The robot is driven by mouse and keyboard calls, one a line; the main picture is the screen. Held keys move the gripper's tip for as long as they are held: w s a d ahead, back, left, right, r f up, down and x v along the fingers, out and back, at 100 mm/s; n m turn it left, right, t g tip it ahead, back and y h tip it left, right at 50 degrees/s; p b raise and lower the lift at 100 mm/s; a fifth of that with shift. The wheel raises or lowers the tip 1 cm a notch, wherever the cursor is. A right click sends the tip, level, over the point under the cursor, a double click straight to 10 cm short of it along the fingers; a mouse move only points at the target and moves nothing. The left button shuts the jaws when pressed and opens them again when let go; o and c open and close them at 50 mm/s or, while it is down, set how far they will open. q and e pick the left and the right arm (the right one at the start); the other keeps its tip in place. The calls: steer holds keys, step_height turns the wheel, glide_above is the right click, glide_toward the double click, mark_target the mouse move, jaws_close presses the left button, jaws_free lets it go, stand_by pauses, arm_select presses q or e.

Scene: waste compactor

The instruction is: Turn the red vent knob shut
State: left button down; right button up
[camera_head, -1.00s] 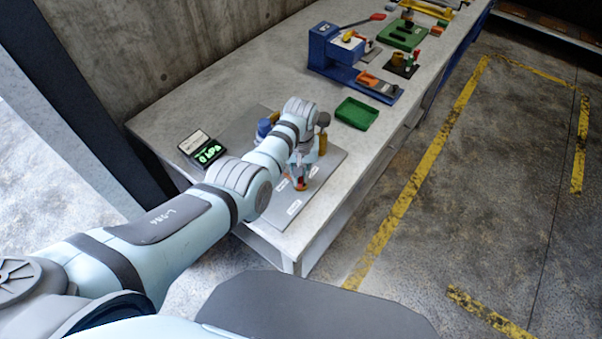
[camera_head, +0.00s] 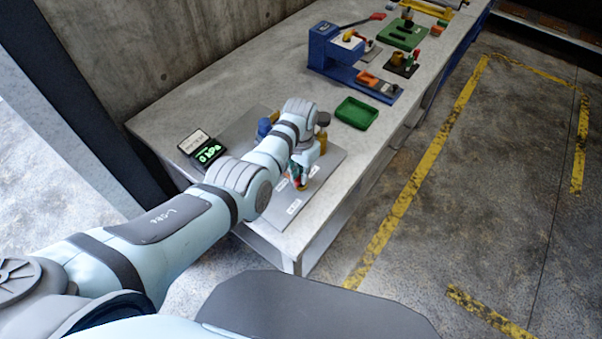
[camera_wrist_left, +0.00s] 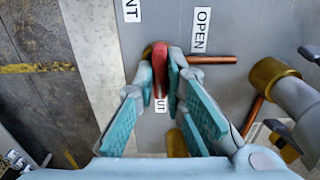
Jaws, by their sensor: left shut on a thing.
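The red vent knob (camera_wrist_left: 160,72) sits on a brass fitting on the grey panel (camera_head: 262,205). In the left wrist view its red bar runs up and down the picture, with its lower end by a partly hidden label (camera_wrist_left: 160,105) reading "UT". The OPEN label (camera_wrist_left: 201,30) lies up and right of it, apart from the bar. My left gripper (camera_wrist_left: 162,78) is shut on the knob, a teal-padded finger on each side. In the head view my left gripper (camera_head: 299,176) is low over the panel and mostly hides the knob. My right gripper is not in view.
A copper pipe (camera_wrist_left: 215,60) runs right from the knob; a brass-and-grey valve (camera_wrist_left: 275,78) stands farther right. A green tray (camera_head: 356,112) and a blue machine (camera_head: 335,60) stand farther back on the bench.

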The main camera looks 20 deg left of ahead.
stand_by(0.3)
arm_select(q)
steer(key=c, duration=1.7)
jaws_free()
steer(key=shift+o, duration=0.2)
step_height(320, 180, up, 12)
